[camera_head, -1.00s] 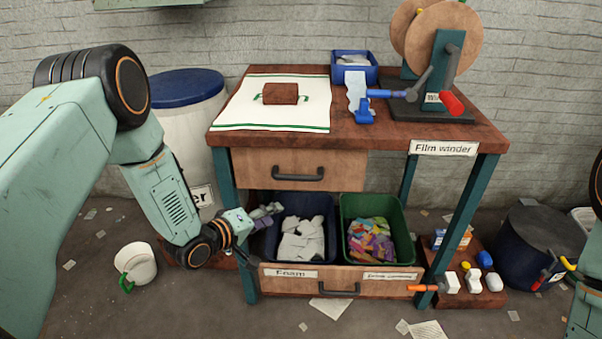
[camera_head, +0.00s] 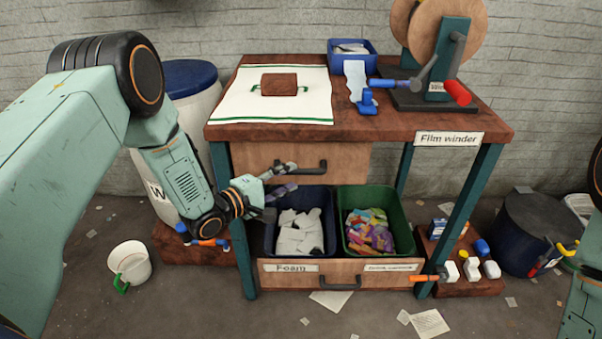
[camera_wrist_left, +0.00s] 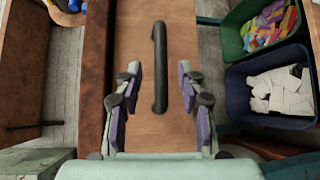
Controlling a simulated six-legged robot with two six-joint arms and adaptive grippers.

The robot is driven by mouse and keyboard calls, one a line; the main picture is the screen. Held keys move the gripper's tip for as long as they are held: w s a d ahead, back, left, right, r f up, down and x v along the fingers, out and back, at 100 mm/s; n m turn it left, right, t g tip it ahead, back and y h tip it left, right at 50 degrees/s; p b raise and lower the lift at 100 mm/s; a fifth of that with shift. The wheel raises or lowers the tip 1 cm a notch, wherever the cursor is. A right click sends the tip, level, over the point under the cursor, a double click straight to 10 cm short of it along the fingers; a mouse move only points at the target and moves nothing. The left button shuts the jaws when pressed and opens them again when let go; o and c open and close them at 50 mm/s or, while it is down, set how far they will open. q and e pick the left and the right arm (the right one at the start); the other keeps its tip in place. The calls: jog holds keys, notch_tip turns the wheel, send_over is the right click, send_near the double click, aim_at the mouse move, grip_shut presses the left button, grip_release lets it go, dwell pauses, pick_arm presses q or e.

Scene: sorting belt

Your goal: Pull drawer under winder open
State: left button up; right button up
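The wooden film winder table (camera_head: 430,122) has an upper drawer (camera_head: 345,157) under its top, with a dark bar handle (camera_head: 300,167). The drawer looks shut. My left gripper (camera_head: 290,178) is in front of the drawer's left part, close to the handle's left end. In the left wrist view the handle (camera_wrist_left: 160,68) lies between the two spread, purple-padded fingers of my left gripper (camera_wrist_left: 158,92), with a gap on each side. I cannot tell exactly how far the fingers reach around it. The winder (camera_head: 448,50) stands on the table's right end. My right gripper does not show.
Below the drawer are a blue bin (camera_head: 328,240) of white foam and a green bin (camera_head: 398,246) of coloured scraps. A lower drawer front (camera_head: 385,283) is under them. A white mug (camera_head: 130,266) and paper scraps lie on the floor.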

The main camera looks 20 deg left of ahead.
aim_at(298, 174)
pick_arm(q)
jog(key=x, duration=0.2)
jog(key=b+x, duration=0.1)
jog(key=x, duration=0.1)
jog(key=shift+f, duration=0.25)
jog(key=shift+w+d, duration=0.3)
jog(key=shift+w, duration=0.3)
jog(key=shift+c, duration=0.3)
grip_shut()
